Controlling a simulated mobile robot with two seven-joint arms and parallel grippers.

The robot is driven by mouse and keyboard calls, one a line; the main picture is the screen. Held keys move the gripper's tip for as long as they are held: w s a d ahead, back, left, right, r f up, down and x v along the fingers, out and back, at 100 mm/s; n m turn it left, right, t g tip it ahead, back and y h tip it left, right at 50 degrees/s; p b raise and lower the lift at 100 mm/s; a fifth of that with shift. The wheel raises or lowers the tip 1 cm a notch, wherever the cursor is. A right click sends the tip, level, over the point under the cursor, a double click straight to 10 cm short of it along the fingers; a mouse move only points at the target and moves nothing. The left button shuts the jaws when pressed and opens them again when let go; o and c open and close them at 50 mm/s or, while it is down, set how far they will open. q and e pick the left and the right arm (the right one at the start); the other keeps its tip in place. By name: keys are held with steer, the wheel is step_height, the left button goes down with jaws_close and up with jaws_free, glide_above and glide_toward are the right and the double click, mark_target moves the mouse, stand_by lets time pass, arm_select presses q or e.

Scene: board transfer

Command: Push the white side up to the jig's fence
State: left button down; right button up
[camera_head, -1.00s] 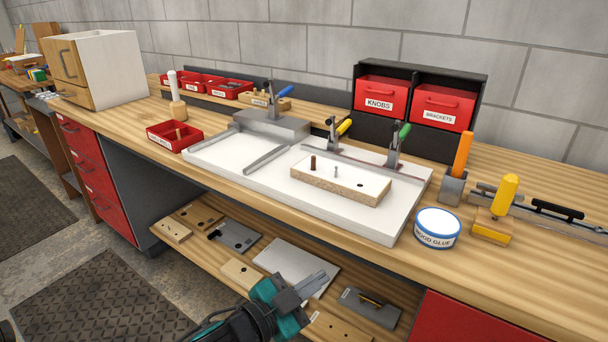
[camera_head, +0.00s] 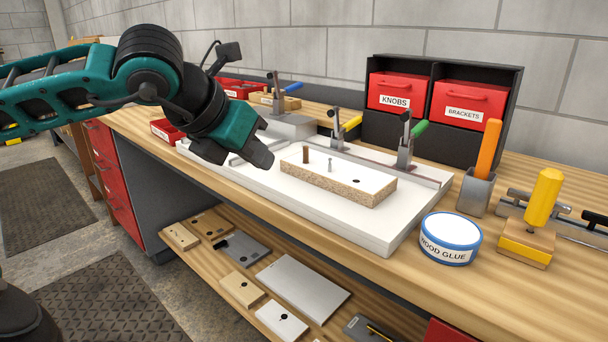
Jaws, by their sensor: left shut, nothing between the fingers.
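The white side (camera_head: 315,172), a flat panel with a white top and speckled brown edges, lies on the white jig (camera_head: 395,236). A brown dowel and a small metal pin stand in it, and a dark hole shows near its right end. The jig's rear rail (camera_head: 425,176), which looks like the fence, runs behind it, with a strip of bare jig between them. My left gripper (camera_head: 262,158) is shut and empty, pointing down just left of the panel's left end. I cannot tell whether it touches anything. It hides part of the jig's left side. My right gripper is out of view.
Toggle clamps with yellow (camera_head: 351,123) and green (camera_head: 419,129) handles stand along the jig's back. A glue tub (camera_head: 450,240), an orange-handled tool in a holder (camera_head: 477,190) and a yellow-handled tool (camera_head: 543,200) stand to the right. Red bins (camera_head: 395,91) stand behind.

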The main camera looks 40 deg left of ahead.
mark_target(316, 163)
arm_select(q)
steer(key=x, duration=0.3)
steer(key=a+p+x, duration=0.1)
steer(key=x, duration=0.3)
steer(key=w+r+x, duration=0.1)
steer(key=x, duration=0.2)
steer(key=shift+w+a+f, duration=0.1)
steer(key=shift+w+a, duration=0.05)
steer(key=shift+w, duration=0.05)
steer(key=shift+w+a+f+p, duration=0.1)
steer(key=shift+w+p, duration=0.25)
steer(key=shift+w, duration=0.95)
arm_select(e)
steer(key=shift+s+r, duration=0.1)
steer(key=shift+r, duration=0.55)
arm_select(q)
steer(key=shift+w, duration=0.3)
steer(key=w, duration=0.4)
steer(key=shift+w+a, duration=0.15)
steer(key=shift+w, duration=0.25)
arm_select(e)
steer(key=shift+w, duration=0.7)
